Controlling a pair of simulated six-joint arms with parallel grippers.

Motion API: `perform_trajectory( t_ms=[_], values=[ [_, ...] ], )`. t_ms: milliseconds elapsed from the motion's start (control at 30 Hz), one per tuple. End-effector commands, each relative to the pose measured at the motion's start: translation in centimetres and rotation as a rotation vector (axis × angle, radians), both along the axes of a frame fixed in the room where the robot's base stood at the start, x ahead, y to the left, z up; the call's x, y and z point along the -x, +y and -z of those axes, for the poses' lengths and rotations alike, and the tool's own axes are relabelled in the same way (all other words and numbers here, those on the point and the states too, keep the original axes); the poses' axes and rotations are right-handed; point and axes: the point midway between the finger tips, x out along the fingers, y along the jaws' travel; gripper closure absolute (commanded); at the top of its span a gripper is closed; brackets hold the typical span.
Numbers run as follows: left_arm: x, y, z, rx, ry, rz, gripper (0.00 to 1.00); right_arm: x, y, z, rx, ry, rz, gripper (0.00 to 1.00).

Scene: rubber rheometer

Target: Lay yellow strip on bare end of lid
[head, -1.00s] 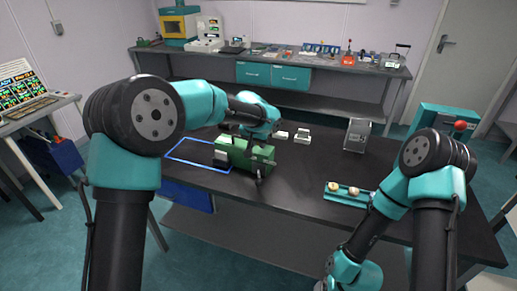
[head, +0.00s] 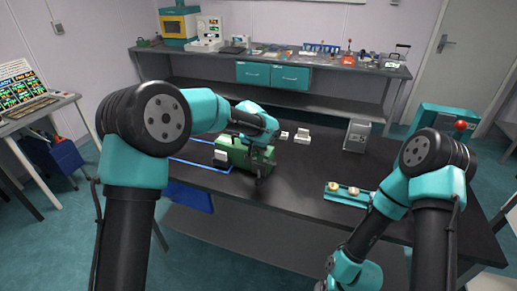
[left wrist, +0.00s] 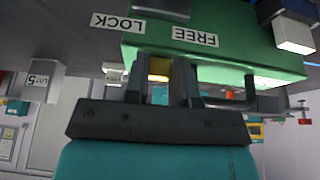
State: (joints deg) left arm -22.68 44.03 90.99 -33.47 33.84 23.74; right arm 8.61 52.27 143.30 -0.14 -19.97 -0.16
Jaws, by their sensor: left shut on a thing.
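My left gripper (left wrist: 158,82) is shut on the yellow strip (left wrist: 159,68), a small part of which shows between the two dark fingers in the left wrist view. Most of the strip is hidden by the fingers. The green machine (left wrist: 225,62) lies right beyond the fingertips, with white LOCK and FREE labels. I cannot tell whether the strip touches it. In the head view, my left gripper (head: 262,166) is at the right end of the green machine (head: 232,153). The lid cannot be made out clearly. My right gripper is out of view.
A blue outline (head: 190,163) marks the dark table around the machine's left side. A teal holder (head: 346,195) with round pale pieces stands at the right. A grey block (head: 357,136) and small white blocks (head: 302,136) stand behind. The table between machine and holder is clear.

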Motion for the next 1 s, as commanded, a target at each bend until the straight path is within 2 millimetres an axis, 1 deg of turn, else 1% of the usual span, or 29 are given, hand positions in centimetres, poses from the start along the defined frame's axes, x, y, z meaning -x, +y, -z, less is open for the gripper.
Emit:
perform_trajectory(
  t_ms=[133,167,233,500,667,767,867,1000],
  values=[
    [0.0,0.0,0.3,-0.001,0.001,0.001,0.98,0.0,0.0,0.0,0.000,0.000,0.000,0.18],
    [0.0,0.0,0.3,0.000,0.000,0.001,0.73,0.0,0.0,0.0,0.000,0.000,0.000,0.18],
    [0.0,0.0,0.3,0.000,0.000,0.000,0.66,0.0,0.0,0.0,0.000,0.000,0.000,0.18],
    [0.0,0.0,0.2,0.000,0.000,0.000,0.65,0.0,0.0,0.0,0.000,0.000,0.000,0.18],
    [0.2,0.1,-0.6,0.001,-0.002,0.000,0.65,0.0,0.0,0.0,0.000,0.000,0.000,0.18],
    [0.6,0.2,-1.7,0.000,-0.002,0.001,0.65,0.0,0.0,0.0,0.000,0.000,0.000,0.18],
    [1.2,0.4,-3.2,0.001,-0.003,0.001,0.65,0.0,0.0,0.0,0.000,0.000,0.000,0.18],
    [2.1,0.8,-5.7,0.001,-0.004,0.000,0.65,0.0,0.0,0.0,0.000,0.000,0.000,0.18]
  ],
)
